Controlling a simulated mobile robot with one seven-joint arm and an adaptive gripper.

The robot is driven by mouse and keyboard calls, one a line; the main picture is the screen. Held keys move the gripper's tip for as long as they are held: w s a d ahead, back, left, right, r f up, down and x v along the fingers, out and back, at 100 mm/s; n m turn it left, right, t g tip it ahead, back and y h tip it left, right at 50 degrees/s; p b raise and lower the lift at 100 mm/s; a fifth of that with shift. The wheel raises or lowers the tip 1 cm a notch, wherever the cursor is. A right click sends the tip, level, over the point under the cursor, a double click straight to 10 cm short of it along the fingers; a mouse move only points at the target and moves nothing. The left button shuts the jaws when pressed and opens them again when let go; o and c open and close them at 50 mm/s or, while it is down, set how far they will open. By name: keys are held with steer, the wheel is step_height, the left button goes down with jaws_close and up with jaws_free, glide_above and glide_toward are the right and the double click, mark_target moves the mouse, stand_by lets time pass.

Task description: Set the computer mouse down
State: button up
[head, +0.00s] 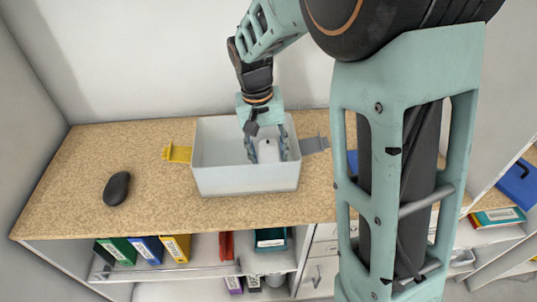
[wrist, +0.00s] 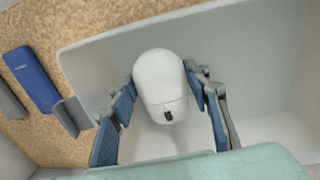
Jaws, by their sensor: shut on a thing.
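A white computer mouse (wrist: 160,82) is held between the two fingers of my gripper (wrist: 160,110) in the wrist view. In the head view my gripper (head: 268,150) reaches down into a pale open box (head: 245,180) on the counter, with the white mouse (head: 267,151) between its fingers. The box's wall and floor (wrist: 270,60) surround the mouse in the wrist view. I cannot tell whether the mouse touches the box floor. A second, black mouse (head: 117,188) lies on the counter to the left of the box.
The speckled counter (head: 80,170) has free room around the black mouse. A yellow item (head: 177,153) and a grey item (head: 314,144) flank the box. A blue item (wrist: 30,78) lies beyond the box. Binders (head: 147,250) stand on the shelf below.

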mark_target(263, 155)
steer(key=shift+f, duration=0.1)
steer(key=shift+f, duration=0.15)
steer(key=o, duration=1.2)
steer(key=shift+c, duration=0.2)
step_height(263, 155, up, 12)
steer(key=a, duration=0.1)
steer(key=shift+a+r, duration=0.25)
steer(key=shift+p, duration=0.3)
